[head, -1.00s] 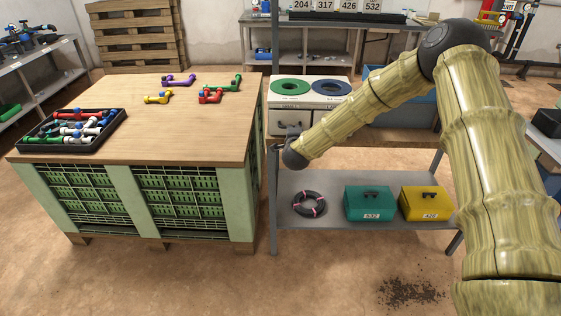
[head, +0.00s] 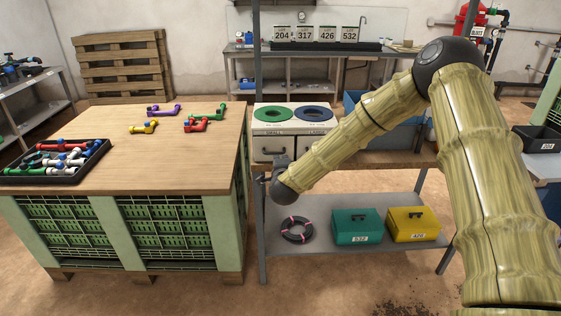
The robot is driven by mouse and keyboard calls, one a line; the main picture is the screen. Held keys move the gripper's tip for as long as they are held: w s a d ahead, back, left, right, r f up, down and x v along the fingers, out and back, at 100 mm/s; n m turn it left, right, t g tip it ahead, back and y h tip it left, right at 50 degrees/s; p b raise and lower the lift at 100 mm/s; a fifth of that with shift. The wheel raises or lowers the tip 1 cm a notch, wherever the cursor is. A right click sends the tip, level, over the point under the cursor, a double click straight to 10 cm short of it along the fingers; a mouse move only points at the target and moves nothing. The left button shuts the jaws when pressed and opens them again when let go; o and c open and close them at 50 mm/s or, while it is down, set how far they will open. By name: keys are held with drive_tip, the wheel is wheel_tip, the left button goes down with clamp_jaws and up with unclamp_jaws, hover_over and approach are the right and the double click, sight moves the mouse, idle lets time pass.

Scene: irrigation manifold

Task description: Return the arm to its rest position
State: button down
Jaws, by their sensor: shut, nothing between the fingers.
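My arm, with its bamboo-like links, reaches in from the right side of the head view and bends at a dark elbow joint. It slopes down to the left to a dark rounded wrist. My gripper (head: 279,163) is a small grey part just beyond that wrist, mostly hidden behind it. It is shut and holds nothing. It is in front of the white box with green and blue round openings (head: 292,119), right of the wooden-topped table (head: 170,165).
Coloured pipe fittings (head: 195,125) and a black tray (head: 92,165) of fittings lie on the wooden top. A grey shelf (head: 330,215) below my wrist holds a coil (head: 297,229), a teal case (head: 357,227) and a yellow case (head: 413,225). Floor in front is clear.

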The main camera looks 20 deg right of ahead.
drive_tip(key=a+f+b+v, duration=0.1)
drive_tip(key=v, duration=0.6)
drive_tip(key=s+a+f+n+g+y, duration=0.2)
drive_tip(key=s+f+n+g, duration=0.3)
drive_tip(key=s+f, duration=0.8)
drive_tip(key=s+a+f+n+g+y, duration=0.2)
drive_tip(key=s+f+n, duration=0.5)
drive_tip(key=s+f, duration=0.65)
drive_tip(key=s+d+f+n+g, duration=0.2)
drive_tip(key=s+f, duration=0.1)
drive_tip(key=s, duration=0.6)
drive_tip(key=s+d+f+n+g, duration=0.2)
drive_tip(key=s+f+n+g, duration=0.1)
drive_tip(key=s, duration=0.6)
drive_tip(key=s+d+f+n+g, duration=0.2)
drive_tip(key=s+f+n+g, duration=0.1)
drive_tip(key=s, duration=0.6)
drive_tip(key=shift+s+f+h, duration=0.3)
drive_tip(key=shift+s+f, duration=0.05)
drive_tip(key=shift+f, duration=0.25)
drive_tip(key=shift+d, duration=0.15)
